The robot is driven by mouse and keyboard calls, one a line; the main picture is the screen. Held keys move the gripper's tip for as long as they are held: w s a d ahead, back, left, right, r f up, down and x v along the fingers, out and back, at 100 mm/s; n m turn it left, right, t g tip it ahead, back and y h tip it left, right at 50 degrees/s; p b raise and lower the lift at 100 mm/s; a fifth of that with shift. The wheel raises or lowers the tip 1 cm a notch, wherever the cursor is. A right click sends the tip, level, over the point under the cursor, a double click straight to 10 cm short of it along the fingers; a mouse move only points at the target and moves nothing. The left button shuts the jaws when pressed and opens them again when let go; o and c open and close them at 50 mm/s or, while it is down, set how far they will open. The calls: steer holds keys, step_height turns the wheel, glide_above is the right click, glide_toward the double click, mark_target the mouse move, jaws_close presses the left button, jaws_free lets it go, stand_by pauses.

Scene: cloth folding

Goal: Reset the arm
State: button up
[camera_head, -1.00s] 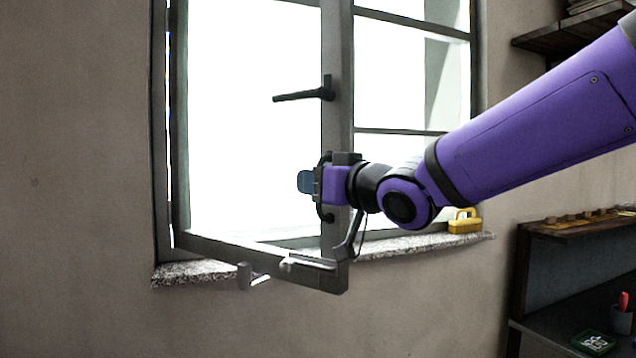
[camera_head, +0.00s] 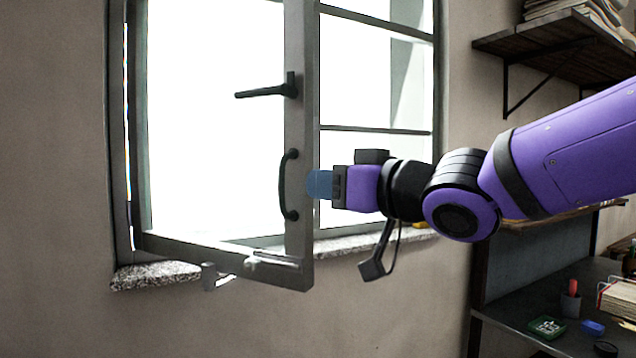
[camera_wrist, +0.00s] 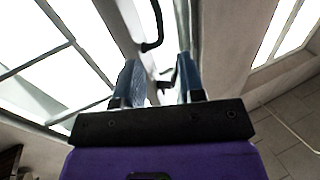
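My purple arm reaches in from the right in the head view. My gripper (camera_head: 318,184) is just right of the open window sash (camera_head: 303,130), at the height of its curved black pull handle (camera_head: 286,185). In the wrist view the two blue fingers of my gripper (camera_wrist: 158,85) stand apart with nothing between them. The pull handle (camera_wrist: 158,25) shows beyond the fingertips there, clear of them. A black lever handle (camera_head: 268,91) sits higher on the sash.
A stone sill (camera_head: 155,275) runs below the window. A wall shelf with books (camera_head: 575,10) is at the upper right. A dark workbench (camera_head: 510,318) with small items stands at the lower right. The wall left of the window is bare.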

stand_by(0.3)
steer(key=s+d+f+m+h, duration=0.1)
steer(key=d+f+m+h, duration=0.3)
steer(key=d, duration=0.5)
steer(key=s+d+f+m+h, duration=0.1)
steer(key=d+f+m+h, duration=0.15)
steer(key=d+h, duration=0.45)
steer(key=s+d+f+m+g+h, duration=0.1)
steer(key=s+d+f+g, duration=0.2)
steer(key=s+d+f, duration=0.2)
steer(key=s+d+f+m+g, duration=0.1)
steer(key=s+d+f+g, duration=0.3)
steer(key=s, duration=0.5)
steer(key=shift+s+d+f+g+h, duration=0.3)
steer(key=shift+d+f+h, duration=0.05)
steer(key=shift+h, duration=0.05)
